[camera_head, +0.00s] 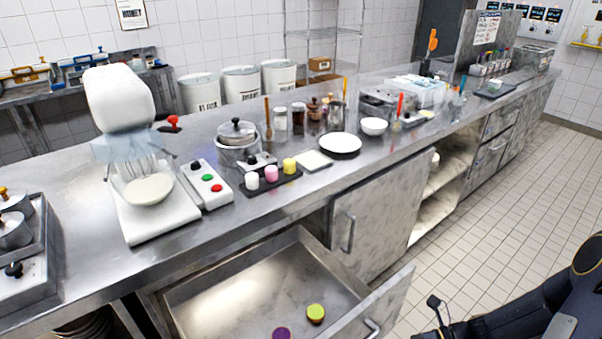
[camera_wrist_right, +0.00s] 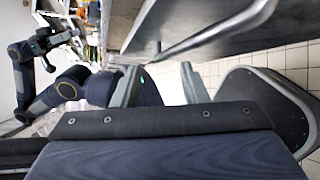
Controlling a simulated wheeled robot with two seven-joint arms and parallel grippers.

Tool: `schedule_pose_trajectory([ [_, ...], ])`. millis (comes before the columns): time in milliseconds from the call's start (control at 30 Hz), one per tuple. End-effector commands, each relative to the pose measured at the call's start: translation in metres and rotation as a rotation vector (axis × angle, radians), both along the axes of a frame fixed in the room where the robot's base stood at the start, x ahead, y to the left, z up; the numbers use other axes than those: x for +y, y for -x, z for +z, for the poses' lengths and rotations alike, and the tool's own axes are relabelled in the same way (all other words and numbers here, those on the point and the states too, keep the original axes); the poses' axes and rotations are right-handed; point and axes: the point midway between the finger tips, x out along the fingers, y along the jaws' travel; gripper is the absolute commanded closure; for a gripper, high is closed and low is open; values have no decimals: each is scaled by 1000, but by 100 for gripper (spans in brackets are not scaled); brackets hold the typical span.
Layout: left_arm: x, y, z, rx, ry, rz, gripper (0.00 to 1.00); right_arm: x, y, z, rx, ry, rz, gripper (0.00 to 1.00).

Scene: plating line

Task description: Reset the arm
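My right arm (camera_head: 520,318) comes in at the lower right of the head view, over the floor beside the open drawer. Its gripper (camera_wrist_right: 160,84) shows in the right wrist view with two fingers apart and nothing between them. Another dark arm of mine, with a small gripper-like end (camera_wrist_right: 45,42), shows at the upper left of the right wrist view; its fingers are too small to read. My left gripper is not in the head view.
An open drawer (camera_head: 200,300) holds a yellow-green round item (camera_head: 315,313) and a purple one (camera_head: 281,333). Its front (camera_head: 385,305) juts towards my right arm. The steel counter carries a mixer (camera_head: 120,100), a pot (camera_head: 238,150) and dishes. Tiled floor (camera_head: 500,220) is clear.

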Motion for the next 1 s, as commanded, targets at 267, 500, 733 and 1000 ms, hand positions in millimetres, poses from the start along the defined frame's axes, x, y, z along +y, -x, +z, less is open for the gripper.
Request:
schedule_pose_trajectory([
  [267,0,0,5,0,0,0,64,1,30,81,-796,304,468,60],
  [500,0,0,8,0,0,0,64,-4,61,126,-1433,538,945,60],
  [733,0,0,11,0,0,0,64,-15,84,155,-1935,762,1452,60],
  [1000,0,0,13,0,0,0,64,-24,95,171,-2176,915,1830,60],
])
